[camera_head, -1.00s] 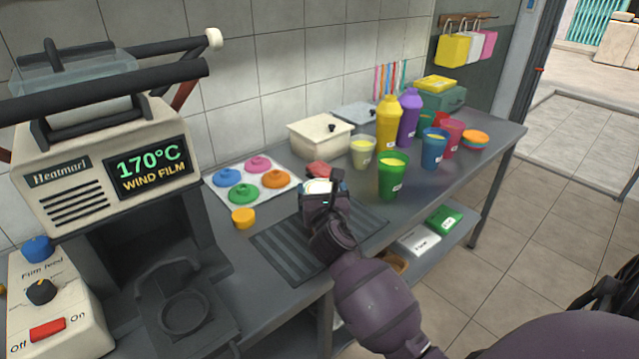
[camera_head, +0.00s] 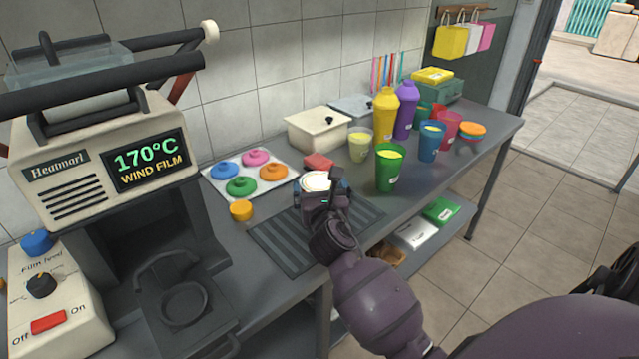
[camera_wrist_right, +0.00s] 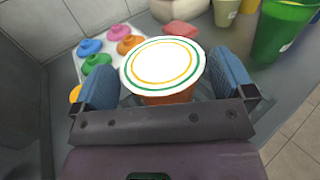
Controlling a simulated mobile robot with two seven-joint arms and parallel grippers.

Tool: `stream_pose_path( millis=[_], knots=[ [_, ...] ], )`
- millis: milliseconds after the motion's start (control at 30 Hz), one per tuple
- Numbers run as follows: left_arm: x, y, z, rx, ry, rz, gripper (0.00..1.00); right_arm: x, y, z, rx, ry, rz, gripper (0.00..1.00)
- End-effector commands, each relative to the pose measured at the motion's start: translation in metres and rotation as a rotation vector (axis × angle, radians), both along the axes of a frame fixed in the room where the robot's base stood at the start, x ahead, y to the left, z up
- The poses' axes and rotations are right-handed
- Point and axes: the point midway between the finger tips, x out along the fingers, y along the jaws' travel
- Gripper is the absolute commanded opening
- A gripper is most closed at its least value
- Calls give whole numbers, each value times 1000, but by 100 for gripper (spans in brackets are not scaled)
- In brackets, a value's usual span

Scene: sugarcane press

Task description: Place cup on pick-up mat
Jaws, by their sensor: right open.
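The cup (camera_head: 314,181) has a flat white sealed top; the right wrist view shows green and yellow rings on this top (camera_wrist_right: 163,65) and a strip of orange-brown body below it. My right gripper (camera_head: 324,187) is open, with its blue-padded fingers on either side of the cup; the wrist view shows gaps between the pads and the top (camera_wrist_right: 165,80). A dark ribbed mat (camera_head: 283,250) lies on the counter under my right wrist. The cup is at the mat's far edge; its base is hidden, so I cannot tell what it rests on. My left gripper is out of view.
A tray of coloured lids (camera_head: 219,187) and an orange lid (camera_head: 241,210) lie to the left. A red block (camera_head: 319,161) sits behind the cup. A green cup (camera_head: 390,171) and several other cups and bottles stand right. The sealing machine (camera_head: 60,185) is at left.

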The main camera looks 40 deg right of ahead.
Motion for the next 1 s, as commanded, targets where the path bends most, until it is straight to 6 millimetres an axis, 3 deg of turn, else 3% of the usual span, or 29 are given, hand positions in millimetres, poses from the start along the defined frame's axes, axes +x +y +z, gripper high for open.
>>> stream_pose_path(
  millis=[400, 700, 867, 1000],
  knots=[
    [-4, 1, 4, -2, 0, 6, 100, -68, 37, 1, 1, 0, -1, 100],
    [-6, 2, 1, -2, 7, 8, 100, -87, 47, -2, 24, -4, 4, 100],
    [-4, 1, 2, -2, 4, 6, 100, -98, 51, -26, 235, -40, 34, 100],
    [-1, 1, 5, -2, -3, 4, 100, -117, 56, -61, 585, -99, 52, 100]
  ],
)
